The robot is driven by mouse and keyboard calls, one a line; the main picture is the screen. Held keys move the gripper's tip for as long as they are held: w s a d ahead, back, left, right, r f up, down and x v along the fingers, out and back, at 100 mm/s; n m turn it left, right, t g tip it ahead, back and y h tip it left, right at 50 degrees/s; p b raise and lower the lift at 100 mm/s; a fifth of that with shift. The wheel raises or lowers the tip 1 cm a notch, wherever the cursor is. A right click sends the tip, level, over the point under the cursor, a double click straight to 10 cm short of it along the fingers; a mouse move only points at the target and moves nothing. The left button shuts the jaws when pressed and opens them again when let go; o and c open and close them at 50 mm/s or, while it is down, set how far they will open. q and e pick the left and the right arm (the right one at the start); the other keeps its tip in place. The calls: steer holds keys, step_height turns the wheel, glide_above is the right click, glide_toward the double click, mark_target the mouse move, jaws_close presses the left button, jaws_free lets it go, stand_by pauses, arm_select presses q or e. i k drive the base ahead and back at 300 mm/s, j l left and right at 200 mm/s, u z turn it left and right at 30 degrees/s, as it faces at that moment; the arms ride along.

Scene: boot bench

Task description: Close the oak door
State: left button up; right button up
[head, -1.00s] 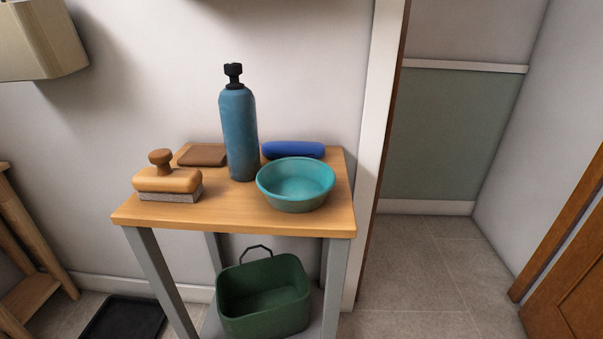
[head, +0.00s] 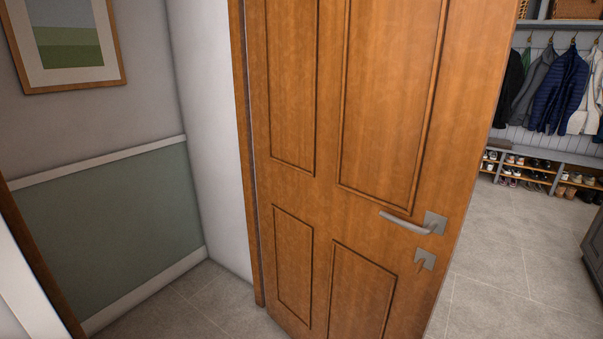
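The oak door (head: 330,190) stands open in the middle of the head view. It is a panelled wooden door, with its hinge side at the left by the wooden frame (head: 243,150). A metal lever handle (head: 408,222) sits near its right edge, with a square lock plate (head: 425,259) below it. Neither of my grippers shows in this view.
A framed picture (head: 68,40) hangs on the passage wall at the upper left. To the right, coats (head: 560,90) hang above low shelves of shoes (head: 525,170). A dark cabinet (head: 593,250) stands at the right edge. The grey floor (head: 500,270) right of the door is clear.

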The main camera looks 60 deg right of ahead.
mark_target(360, 109)
steer(key=k+l, duration=0.1)
steer(key=l, duration=0.3)
steer(key=k+l, duration=0.15)
steer(key=l, duration=0.25)
steer(key=k+l, duration=0.1)
steer(key=l, duration=0.35)
steer(key=k+l, duration=0.1)
steer(key=l, duration=0.3)
steer(key=k+l, duration=0.1)
steer(key=l, duration=0.3)
steer(key=k+l, duration=0.15)
steer(key=l, duration=1.6)
steer(key=i, duration=0.15)
steer(key=l+z, duration=0.05)
